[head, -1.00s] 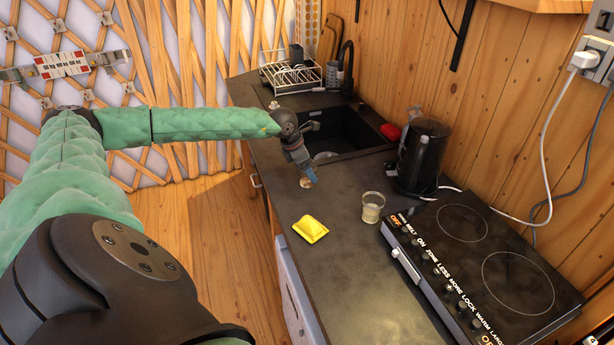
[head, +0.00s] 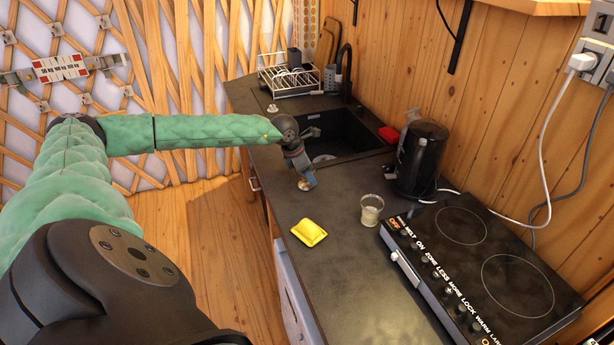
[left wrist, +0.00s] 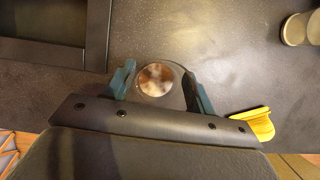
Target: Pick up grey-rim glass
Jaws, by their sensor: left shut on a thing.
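The grey-rim glass (left wrist: 156,79) sits between the two blue fingers of my left gripper (left wrist: 158,90) in the left wrist view. Its round mouth faces the camera and shows mottled brown inside. In the head view my left gripper (head: 306,180) points down over the dark counter, in front of the sink, shut on the glass (head: 304,185). The glass is mostly hidden there by the fingers, and I cannot tell whether it touches the counter. My right gripper is not in view.
Another glass (head: 371,210) stands on the counter (head: 345,265) to the right, near the hob (head: 485,265). A yellow sponge (head: 309,232) lies in front of the gripper. A black kettle (head: 420,160), sink (head: 335,135) and dish rack (head: 291,78) stand behind.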

